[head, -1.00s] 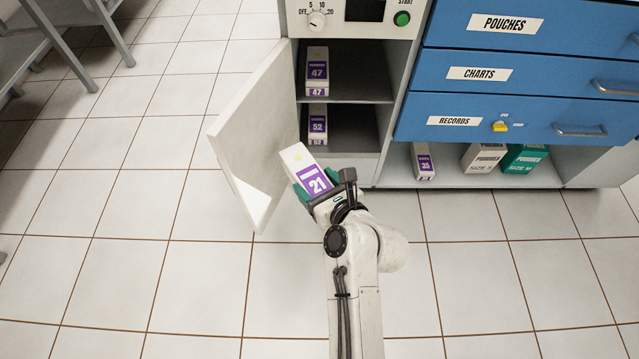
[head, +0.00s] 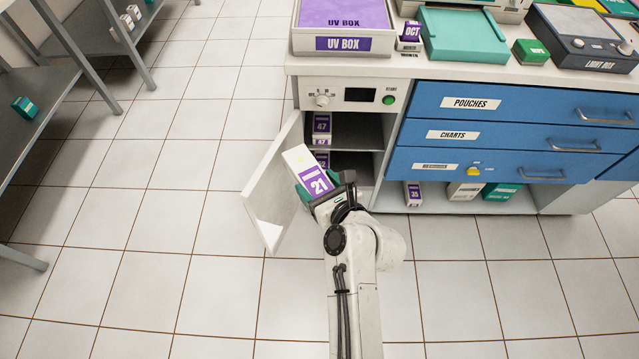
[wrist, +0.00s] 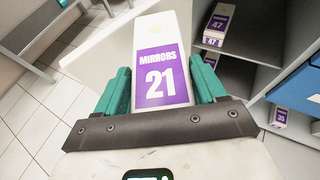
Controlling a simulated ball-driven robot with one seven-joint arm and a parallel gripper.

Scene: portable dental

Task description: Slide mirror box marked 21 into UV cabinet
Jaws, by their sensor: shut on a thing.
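The mirror box marked 21 (head: 308,172) is white with a purple label. My gripper (head: 322,190) is shut on it, with teal fingers along both sides. In the wrist view the box (wrist: 162,75) sits between the fingers of my gripper (wrist: 160,95), and its label reads MIRRORS 21. The UV cabinet (head: 360,130) stands open, its white door (head: 272,190) swung out to the left. The held box is in front of the opening, beside the door. Inside, a box marked 47 (head: 321,125) is on the upper shelf. Another box (head: 322,160) below is partly hidden by the held box.
A box marked 35 (head: 413,195) and two other boxes lie in the open bay to the right, under blue drawers (head: 500,130). The countertop holds a UV box tray (head: 345,42) and a teal tray (head: 462,40). Grey shelving (head: 60,95) stands left. The floor between is clear.

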